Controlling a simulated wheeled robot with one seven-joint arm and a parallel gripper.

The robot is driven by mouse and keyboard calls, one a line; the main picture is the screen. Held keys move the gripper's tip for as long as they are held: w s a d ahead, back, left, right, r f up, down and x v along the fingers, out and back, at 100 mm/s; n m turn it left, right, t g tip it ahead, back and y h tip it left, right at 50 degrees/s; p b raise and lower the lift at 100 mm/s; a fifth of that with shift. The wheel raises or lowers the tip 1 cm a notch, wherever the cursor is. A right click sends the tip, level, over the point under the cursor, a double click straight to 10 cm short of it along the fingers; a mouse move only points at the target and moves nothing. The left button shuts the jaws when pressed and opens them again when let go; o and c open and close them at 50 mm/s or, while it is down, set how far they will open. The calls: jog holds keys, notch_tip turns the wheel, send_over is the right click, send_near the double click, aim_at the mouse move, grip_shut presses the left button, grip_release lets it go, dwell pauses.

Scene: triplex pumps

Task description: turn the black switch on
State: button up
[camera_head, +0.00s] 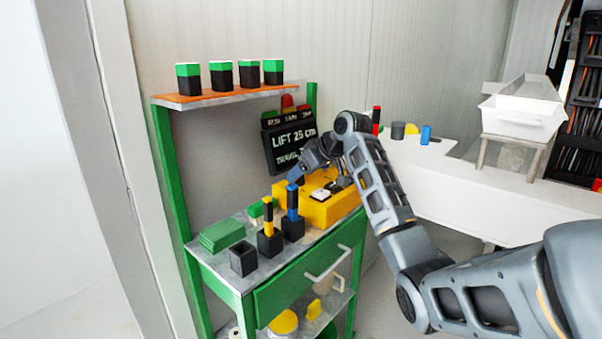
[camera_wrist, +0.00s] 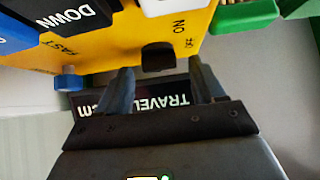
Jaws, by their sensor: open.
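The yellow control box (camera_head: 322,212) sits on the green-framed bench, and its face fills the top of the wrist view (camera_wrist: 110,45). The black switch (camera_wrist: 158,57) is on the box beside the printed ON and OFF labels. My gripper (camera_wrist: 160,82) is open and empty, its two fingers spread to either side of the switch's line. The switch lies just beyond the fingertips, and I cannot tell whether they touch it. In the head view my gripper (camera_head: 312,165) is over the back of the box, and my wrist hides part of this area.
A dark "LIFT 25 cm" display (camera_head: 288,145) stands behind the box. A blue knob (camera_wrist: 68,79) is near the FAST label, and a DOWN button (camera_wrist: 70,15) is close by. Black holders with yellow (camera_head: 268,218) and blue (camera_head: 292,205) pieces stand left of the box.

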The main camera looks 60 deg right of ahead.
jog(key=shift+w+f, duration=0.35)
jog(key=shift+c, duration=0.2)
jog(key=c, duration=1)
jog(key=shift+d, duration=0.1)
